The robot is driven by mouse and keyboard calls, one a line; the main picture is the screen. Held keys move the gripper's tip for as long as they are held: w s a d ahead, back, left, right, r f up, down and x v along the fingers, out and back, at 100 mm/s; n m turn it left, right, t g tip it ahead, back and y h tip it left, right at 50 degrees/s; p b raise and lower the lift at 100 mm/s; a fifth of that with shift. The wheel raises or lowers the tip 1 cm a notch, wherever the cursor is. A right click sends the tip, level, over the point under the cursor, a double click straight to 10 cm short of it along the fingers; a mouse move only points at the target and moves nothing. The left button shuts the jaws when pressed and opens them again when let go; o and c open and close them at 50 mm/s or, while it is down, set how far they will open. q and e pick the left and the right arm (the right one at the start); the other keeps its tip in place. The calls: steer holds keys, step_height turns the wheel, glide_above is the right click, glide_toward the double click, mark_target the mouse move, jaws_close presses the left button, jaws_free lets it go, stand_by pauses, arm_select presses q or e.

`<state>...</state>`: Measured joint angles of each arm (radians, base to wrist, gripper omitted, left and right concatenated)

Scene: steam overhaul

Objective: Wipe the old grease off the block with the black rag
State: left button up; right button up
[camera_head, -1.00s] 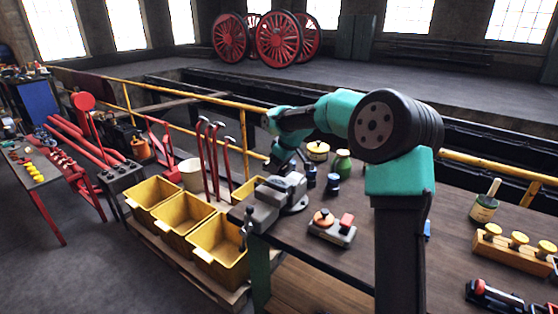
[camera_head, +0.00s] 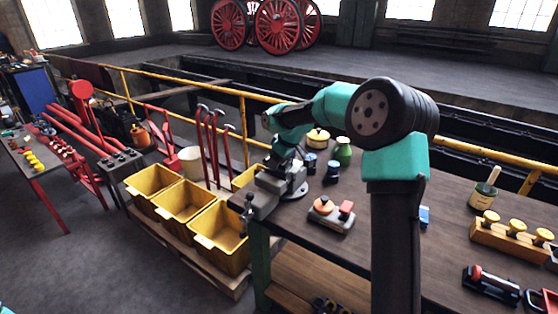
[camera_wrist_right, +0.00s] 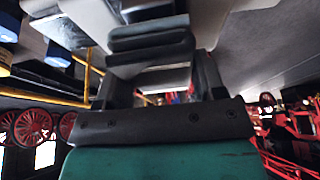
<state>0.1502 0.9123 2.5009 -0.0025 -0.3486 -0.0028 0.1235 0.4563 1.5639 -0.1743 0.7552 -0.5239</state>
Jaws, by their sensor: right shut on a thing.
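My right gripper (camera_head: 277,172) is at the grey bench vise (camera_head: 262,204) on the table's left corner, reaching down over its jaws. In the right wrist view it is shut on a dark, flat thing (camera_wrist_right: 150,40) that looks like the black rag; its edges are hard to tell from the dark fingers. Pale grey metal (camera_wrist_right: 90,18) lies right beyond the fingers. I cannot clearly pick out the block or any grease; the gripper and vise cover that spot. My left gripper is not in view.
Dark jars (camera_head: 332,171), a green bottle (camera_head: 343,152) and a cream pot (camera_head: 318,139) stand behind the vise. A grey tray with orange and red pieces (camera_head: 331,216) lies to its right. Yellow bins (camera_head: 221,237) stand below the table's left end.

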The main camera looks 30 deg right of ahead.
steer(key=shift+f, duration=0.6)
stand_by(0.3)
steer(key=shift+w, duration=0.1)
steer(key=shift+w+a+r, duration=0.15)
steer(key=shift+w+a, duration=0.2)
steer(key=shift+w, duration=0.25)
steer(key=shift+s+d, duration=0.35)
steer(key=shift+s, duration=0.4)
steer(key=shift+s+d, duration=0.3)
steer(key=shift+s, duration=0.4)
steer(key=shift+f, duration=0.2)
steer(key=shift+w, duration=0.1)
steer(key=shift+w+a+r, duration=0.1)
steer(key=shift+w+a, duration=0.25)
steer(key=shift+w, duration=0.35)
steer(key=shift+w+a+r, duration=0.1)
steer(key=shift+w+a, duration=0.2)
steer(key=shift+w, duration=0.35)
